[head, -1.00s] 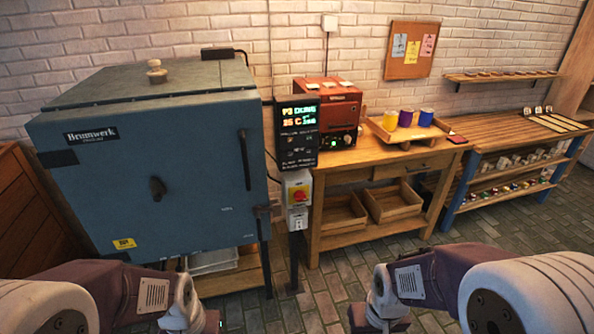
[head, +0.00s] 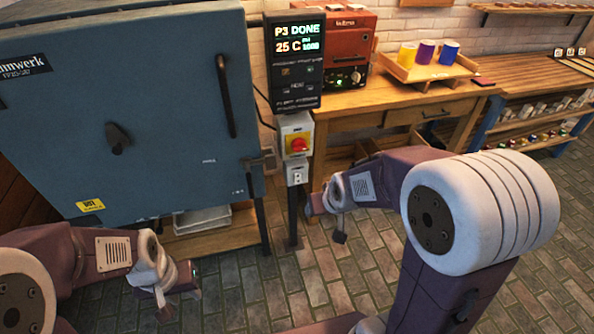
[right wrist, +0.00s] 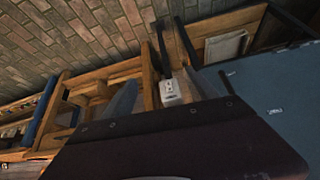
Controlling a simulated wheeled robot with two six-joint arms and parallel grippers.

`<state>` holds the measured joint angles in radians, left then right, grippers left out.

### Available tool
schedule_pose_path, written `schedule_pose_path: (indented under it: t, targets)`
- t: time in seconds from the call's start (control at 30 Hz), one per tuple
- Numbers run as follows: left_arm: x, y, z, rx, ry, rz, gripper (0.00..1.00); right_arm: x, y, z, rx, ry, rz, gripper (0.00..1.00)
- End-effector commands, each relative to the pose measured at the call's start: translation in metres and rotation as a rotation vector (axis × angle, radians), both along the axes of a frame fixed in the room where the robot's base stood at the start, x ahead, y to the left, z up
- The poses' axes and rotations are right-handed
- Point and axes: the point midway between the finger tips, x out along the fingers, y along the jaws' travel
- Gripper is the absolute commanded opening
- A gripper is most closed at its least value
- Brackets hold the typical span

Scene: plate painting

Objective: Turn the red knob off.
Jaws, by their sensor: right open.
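The red knob (head: 298,145) sits on a yellow plate on the front of a white switch box (head: 285,126). The box is on a dark post beside the blue kiln (head: 180,110). My right gripper (head: 325,220) is low and to the right of the post, apart from the knob. In the right wrist view its two grey fingers (right wrist: 165,94) are spread, with the white socket box (right wrist: 171,90) seen between them; I cannot make out the red knob there. My left gripper (head: 178,295) hangs low in front of the kiln, its jaw opening unclear.
A black display panel (head: 294,58) reading "P3 DONE" and "25 C" is above the switch box. A wooden table (head: 390,103) right of the post bears a red machine (head: 343,30) and a tray (head: 408,70) with three coloured cups. Brick floor (head: 340,280) is open in front.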

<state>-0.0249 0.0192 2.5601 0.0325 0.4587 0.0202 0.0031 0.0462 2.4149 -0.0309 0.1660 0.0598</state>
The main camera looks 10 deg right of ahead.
Motion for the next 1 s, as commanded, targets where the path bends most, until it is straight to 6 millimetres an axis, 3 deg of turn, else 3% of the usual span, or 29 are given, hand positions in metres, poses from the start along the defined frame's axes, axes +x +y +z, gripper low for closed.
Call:
schedule_pose_path:
  t: [0.03, 0.2, 0.3, 0.4, 0.5, 0.6, 0.83, 1.0]
  targets:
    - [0.0, 0.0, -0.071, 0.0, 0.001, 0.0, 0.36, 0.029, -0.003, -0.051, -0.003, -0.105, -0.003, 0.67]
    - [-0.001, 0.0, -0.175, 0.0, 0.001, 0.0, 0.36, 0.114, -0.01, -0.072, -0.011, -0.473, 0.001, 0.67]
    - [-0.001, 0.001, -0.229, 0.0, 0.0, 0.0, 0.36, 0.149, -0.012, -0.071, -0.012, -0.676, 0.012, 0.67]
    - [-0.001, 0.001, -0.27, 0.0, 0.0, 0.0, 0.36, 0.17, -0.013, -0.063, -0.011, -0.845, 0.026, 0.67]
    - [-0.001, 0.001, -0.295, 0.0, 0.0, 0.0, 0.36, 0.181, -0.013, -0.051, -0.01, -0.967, 0.039, 0.67]
    - [-0.001, 0.001, -0.305, 0.0, 0.0, 0.0, 0.36, 0.185, -0.012, -0.041, -0.008, -1.035, 0.048, 0.67]
    - [0.0, 0.001, -0.304, 0.0, -0.001, 0.0, 0.36, 0.191, -0.011, -0.032, -0.007, -1.06, 0.052, 0.67]
    - [0.0, 0.001, -0.313, 0.0, -0.001, 0.0, 0.36, 0.221, -0.01, -0.034, -0.007, -1.06, 0.052, 0.67]
